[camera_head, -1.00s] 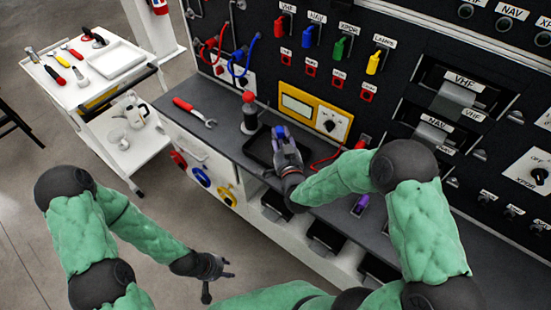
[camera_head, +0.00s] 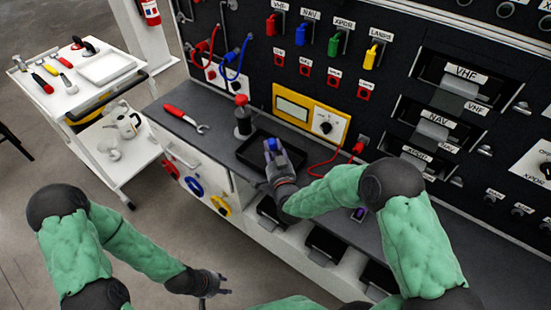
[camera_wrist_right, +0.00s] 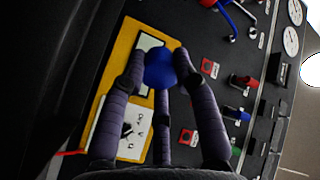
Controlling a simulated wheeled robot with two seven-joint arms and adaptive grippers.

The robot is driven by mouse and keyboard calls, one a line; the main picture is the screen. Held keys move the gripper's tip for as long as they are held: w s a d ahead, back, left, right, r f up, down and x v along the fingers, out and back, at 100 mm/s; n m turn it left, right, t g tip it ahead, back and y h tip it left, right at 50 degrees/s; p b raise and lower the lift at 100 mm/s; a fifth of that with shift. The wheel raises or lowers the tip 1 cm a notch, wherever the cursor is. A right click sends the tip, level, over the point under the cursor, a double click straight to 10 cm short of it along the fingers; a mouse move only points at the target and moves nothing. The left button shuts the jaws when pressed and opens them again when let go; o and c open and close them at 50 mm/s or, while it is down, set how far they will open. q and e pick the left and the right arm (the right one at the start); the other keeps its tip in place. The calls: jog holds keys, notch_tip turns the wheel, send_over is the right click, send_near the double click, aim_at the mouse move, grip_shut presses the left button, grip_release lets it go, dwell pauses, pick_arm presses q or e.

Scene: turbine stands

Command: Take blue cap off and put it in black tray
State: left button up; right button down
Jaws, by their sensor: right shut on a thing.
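The blue cap (camera_head: 272,145) is held between the fingertips of my right gripper (camera_head: 273,148). It shows as a blurred blue ball in the right wrist view (camera_wrist_right: 160,68), with the fingers closed around it. The black tray (camera_head: 243,151) lies on the grey counter, and in the head view the cap and fingers overlap it. I cannot tell the cap's exact height above the tray. The tray's right part is partly hidden by my right gripper. My left gripper (camera_head: 226,283) is empty, fingers apart, low at the bottom of the head view, away from the counter.
A black cylinder with a red top (camera_head: 242,118) stands behind the tray. A red-handled wrench (camera_head: 186,118) lies left on the counter. A yellow meter (camera_head: 311,113) with a red cable is on the panel behind. A white cart (camera_head: 75,95) with tools stands at the left.

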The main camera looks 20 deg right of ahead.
jog(key=c, duration=0.9)
grip_release()
jog(key=shift+o, duration=0.2)
jog(key=s, duration=1.2)
jog(key=shift+a, duration=0.35)
